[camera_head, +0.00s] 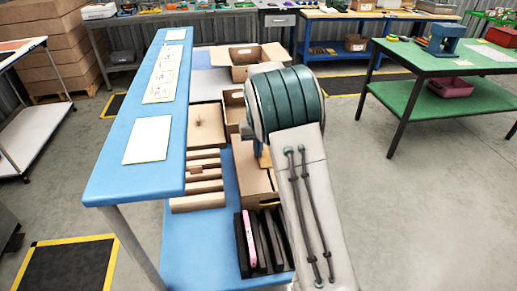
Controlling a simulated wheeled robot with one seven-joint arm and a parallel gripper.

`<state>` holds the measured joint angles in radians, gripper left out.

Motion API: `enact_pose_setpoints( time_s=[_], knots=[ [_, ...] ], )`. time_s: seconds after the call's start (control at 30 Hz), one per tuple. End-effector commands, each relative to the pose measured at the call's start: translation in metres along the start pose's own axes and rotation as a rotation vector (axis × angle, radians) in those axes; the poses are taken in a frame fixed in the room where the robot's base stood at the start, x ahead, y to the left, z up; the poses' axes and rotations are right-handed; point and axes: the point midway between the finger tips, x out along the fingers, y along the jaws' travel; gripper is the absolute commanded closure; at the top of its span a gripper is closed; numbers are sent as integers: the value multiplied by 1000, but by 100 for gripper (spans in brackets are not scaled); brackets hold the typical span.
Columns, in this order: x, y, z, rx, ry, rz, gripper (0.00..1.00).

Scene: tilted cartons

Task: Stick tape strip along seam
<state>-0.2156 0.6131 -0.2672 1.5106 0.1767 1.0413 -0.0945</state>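A brown carton (246,172) lies on the lower blue table, with a dark seam line running along its top. My arm's large teal joint and white link cover its right side. A small orange-tan piece (264,157) shows just below the joint, over the carton; I cannot tell whether it is tape. No tape strip can be clearly made out. My gripper is hidden behind my own arm, so its fingers and anything in them do not show.
A dark slotted rack (262,262) with a pink item (249,240) stands at the table's near end. Open cartons (258,54) and a flat box (206,128) lie behind. A raised blue shelf (125,175) with white sheets runs along the left. A green table (440,62) stands right.

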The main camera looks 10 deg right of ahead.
Motion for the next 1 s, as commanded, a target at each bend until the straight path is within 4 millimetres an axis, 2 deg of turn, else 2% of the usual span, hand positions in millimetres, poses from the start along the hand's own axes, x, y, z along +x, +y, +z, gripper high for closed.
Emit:
enact_pose_setpoints(
  time_s=[0.83,0.87,0.93,1.0],
  knots=[
    [5,0,0,0,-1,0,100],
    [5,0,0,0,-1,0,96],
    [5,0,0,0,-1,0,76],
    [5,0,0,0,-1,0,73]
  ],
)
